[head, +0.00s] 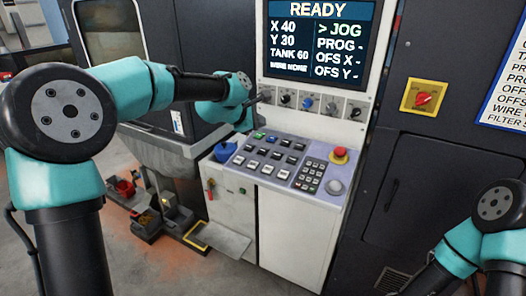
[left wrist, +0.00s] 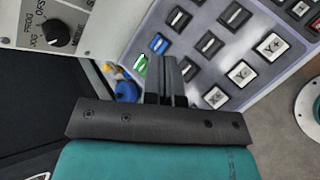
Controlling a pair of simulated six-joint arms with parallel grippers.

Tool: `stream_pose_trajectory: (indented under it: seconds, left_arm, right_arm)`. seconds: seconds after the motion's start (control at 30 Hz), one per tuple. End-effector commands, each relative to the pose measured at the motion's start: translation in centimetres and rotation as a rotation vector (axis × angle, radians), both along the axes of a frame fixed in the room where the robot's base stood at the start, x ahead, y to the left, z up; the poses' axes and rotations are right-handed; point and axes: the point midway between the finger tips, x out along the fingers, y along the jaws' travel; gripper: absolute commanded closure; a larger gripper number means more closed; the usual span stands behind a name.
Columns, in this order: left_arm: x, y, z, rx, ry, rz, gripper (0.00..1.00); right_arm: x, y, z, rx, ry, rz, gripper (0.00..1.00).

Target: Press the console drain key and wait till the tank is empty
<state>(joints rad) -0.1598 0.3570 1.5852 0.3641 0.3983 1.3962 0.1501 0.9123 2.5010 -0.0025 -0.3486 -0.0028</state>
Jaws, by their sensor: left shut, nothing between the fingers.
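The console (head: 285,165) has a sloped key panel with several dark and white keys, a green key (head: 259,136) at its upper left and a number pad. Labels are too small to read, so I cannot tell which key is drain. The screen (head: 318,40) shows READY, TANK 60 and JOG marked. My left gripper (head: 262,97) is shut and empty, above the panel's back left, near the selector knobs. In the left wrist view, its fingers (left wrist: 168,68) point over the keys, beside the green key (left wrist: 140,64) and blue key (left wrist: 159,43). Contact cannot be told.
A red emergency button (head: 340,154) stands at the panel's right. A row of knobs (head: 307,103) lies under the screen. A blue object (head: 225,150) sits at the console's left edge. A red switch on yellow (head: 424,97) is on the right cabinet.

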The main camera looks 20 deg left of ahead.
Motion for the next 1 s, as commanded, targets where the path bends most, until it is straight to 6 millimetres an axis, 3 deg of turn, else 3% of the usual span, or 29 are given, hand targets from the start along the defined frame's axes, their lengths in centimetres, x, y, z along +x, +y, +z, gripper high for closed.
stream_pose_trajectory:
  seconds: [0.27, 0.73, 1.0]
  left_arm:
    - [0.4, 0.0, -1.9, 0.002, 0.002, 0.0, 1.0]
    - [1.5, -0.3, -7.1, 0.001, 0.002, 0.0, 1.0]
    - [1.8, -0.4, -8.5, 0.001, 0.0, 0.0, 1.0]
  right_arm:
    - [0.0, 0.0, 0.0, 0.0, 0.0, 0.0, 0.57]
    - [0.0, 0.0, 0.0, 0.0, 0.0, 0.0, 0.57]
    - [0.0, 0.0, 0.0, 0.0, 0.0, 0.0, 0.57]
